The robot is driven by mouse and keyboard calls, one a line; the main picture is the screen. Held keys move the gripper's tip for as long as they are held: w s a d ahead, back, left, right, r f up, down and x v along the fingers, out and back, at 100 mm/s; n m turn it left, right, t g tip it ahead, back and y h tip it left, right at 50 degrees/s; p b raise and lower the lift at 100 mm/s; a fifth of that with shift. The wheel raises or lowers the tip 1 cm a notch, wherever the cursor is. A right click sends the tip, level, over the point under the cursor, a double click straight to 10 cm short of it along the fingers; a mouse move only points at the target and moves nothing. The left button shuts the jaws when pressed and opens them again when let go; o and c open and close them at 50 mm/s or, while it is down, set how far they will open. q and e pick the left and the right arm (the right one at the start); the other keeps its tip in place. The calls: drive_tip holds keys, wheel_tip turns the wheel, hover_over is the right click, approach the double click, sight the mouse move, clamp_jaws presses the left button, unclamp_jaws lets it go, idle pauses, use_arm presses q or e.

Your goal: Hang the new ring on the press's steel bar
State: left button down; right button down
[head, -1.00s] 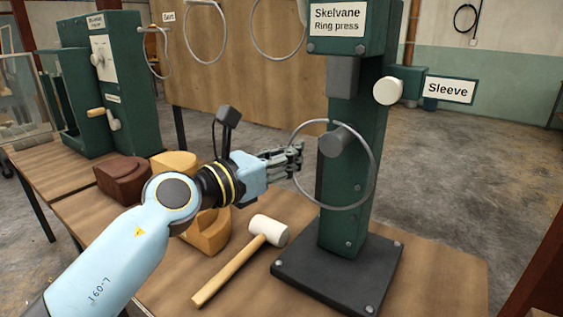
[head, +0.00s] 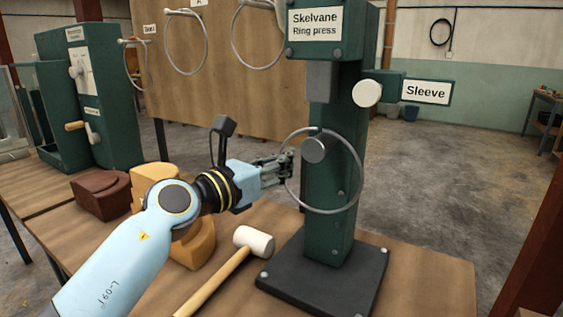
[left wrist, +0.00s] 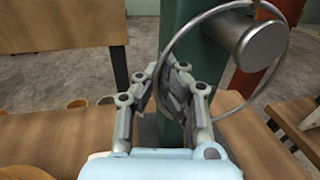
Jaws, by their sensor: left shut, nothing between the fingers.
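A thin grey metal ring (head: 321,213) surrounds the steel bar (head: 315,150) on the front of the green ring press (head: 330,225). The bar sits inside the ring's upper part, and the ring appears to hang from it. My left gripper (head: 288,162) is shut and empty beside the ring's left edge; I cannot tell if it touches. In the left wrist view the ring (left wrist: 178,37) passes in front of the fingertips (left wrist: 172,78) and around the bar (left wrist: 262,45). My right gripper is out of view.
A mallet (head: 254,241) lies on the bench left of the press base (head: 325,280). Yellow (head: 195,245) and brown (head: 102,195) blocks stand behind my left arm. More rings (head: 186,72) hang on a wooden board (head: 220,100). A "Sleeve" sign (head: 427,91) juts right from the press.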

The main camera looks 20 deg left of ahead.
use_arm(q)
drive_tip(key=c, duration=1.4)
unclamp_jaws()
drive_tip(key=v, duration=1.2)
